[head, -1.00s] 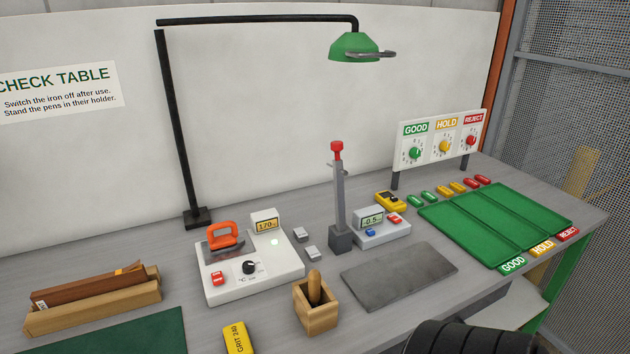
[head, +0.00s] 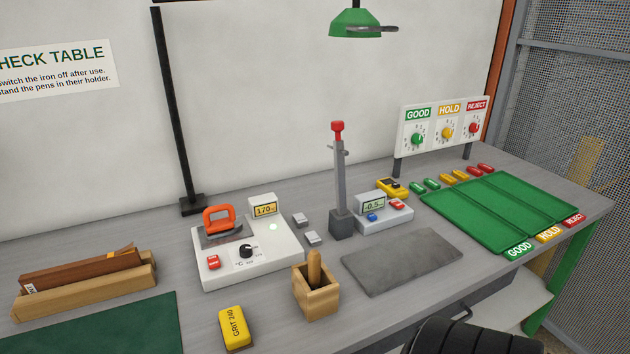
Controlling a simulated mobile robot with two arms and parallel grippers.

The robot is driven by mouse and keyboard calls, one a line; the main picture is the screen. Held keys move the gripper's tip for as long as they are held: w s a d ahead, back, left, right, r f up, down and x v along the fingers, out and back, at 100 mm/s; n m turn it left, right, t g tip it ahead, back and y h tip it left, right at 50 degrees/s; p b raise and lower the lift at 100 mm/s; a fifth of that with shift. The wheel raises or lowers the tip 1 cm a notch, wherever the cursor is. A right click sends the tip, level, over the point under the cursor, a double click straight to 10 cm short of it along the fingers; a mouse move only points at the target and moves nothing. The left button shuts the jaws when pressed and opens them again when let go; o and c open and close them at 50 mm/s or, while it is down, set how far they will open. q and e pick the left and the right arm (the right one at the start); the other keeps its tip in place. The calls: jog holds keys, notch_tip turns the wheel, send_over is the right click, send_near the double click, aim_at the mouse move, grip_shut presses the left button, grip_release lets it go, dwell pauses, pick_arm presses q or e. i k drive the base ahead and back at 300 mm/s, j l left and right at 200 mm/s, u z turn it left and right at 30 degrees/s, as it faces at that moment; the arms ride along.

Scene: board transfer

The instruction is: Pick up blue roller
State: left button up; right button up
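I see no blue roller in the head view. The only small blue thing is a button (head: 371,217) on the white gauge box (head: 388,222) beside the upright grey post with a red knob. A wooden holder (head: 317,295) near the front holds an upright rounded wooden handle (head: 314,265); what is below it is hidden inside. Neither of my grippers is in view.
A white iron station (head: 245,265) with an orange-handled iron (head: 219,219) stands centre left. A yellow grit block (head: 236,328) lies in front. Wooden pieces (head: 85,285) lie left. Grey plate (head: 402,262) is bare; green tray (head: 500,212) looks empty.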

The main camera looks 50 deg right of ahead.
aim_at(314, 258)
jog(key=i+l+z, duration=0.1)
jog(key=l+z, duration=0.15)
jog(key=z, duration=0.25)
jog(key=i+l+z, duration=0.1)
jog(key=z, duration=0.35)
jog(key=i+l+z, duration=0.2)
jog(key=z, duration=0.3)
